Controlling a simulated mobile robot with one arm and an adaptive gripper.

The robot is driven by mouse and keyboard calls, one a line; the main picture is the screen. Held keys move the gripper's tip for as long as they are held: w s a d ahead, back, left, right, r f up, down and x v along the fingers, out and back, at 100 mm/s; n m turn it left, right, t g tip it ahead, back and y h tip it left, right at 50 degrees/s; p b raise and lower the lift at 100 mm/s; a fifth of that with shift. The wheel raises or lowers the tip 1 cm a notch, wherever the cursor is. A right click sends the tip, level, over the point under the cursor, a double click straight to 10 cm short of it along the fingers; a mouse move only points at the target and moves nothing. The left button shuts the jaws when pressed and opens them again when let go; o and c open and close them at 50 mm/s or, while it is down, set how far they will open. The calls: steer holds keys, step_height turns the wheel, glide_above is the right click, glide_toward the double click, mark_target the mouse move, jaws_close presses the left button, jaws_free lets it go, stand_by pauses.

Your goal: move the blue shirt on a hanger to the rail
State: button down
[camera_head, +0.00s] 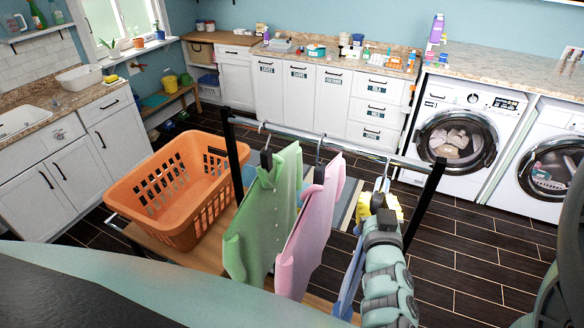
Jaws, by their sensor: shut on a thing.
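The rail (345,144) is a pale bar between two black posts. The blue shirt (350,284) is partly hidden behind my arm at the lower right, right of the pink shirt. A pale hanger hook (385,178) rises above my gripper and reaches up close to the rail's right part. I cannot tell if it rests on the rail. My gripper (377,203) is shut on the blue shirt's hanger; its fingertips are small and partly hidden. A green shirt (265,220) and a pink shirt (311,225) hang from the rail on hangers, left of the blue one.
An orange basket (187,225) stands on the rack's wooden shelf (190,257) at the left. A yellow thing (394,208) shows just beside my gripper. White cabinets and two washing machines (455,140) line the back. Dark floor (470,250) is clear at the right.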

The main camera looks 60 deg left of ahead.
steer(key=shift+w+a+r+b, duration=0.1)
steer(key=shift+w+a+b, duration=0.1)
steer(key=shift+w+a, duration=0.65)
steer(key=shift+w+a+f+b, duration=0.1)
steer(key=shift+w+a+b, duration=0.25)
steer(key=shift+w, duration=0.9)
steer(key=shift+w+a+r+b, duration=0.1)
steer(key=shift+w+a, duration=0.6)
steer(key=shift+w, duration=0.35)
steer(key=shift+f+b, duration=0.9)
steer(key=shift+f, duration=0.2)
steer(key=c, duration=0.8)
jaws_free()
steer(key=shift+s, duration=0.1)
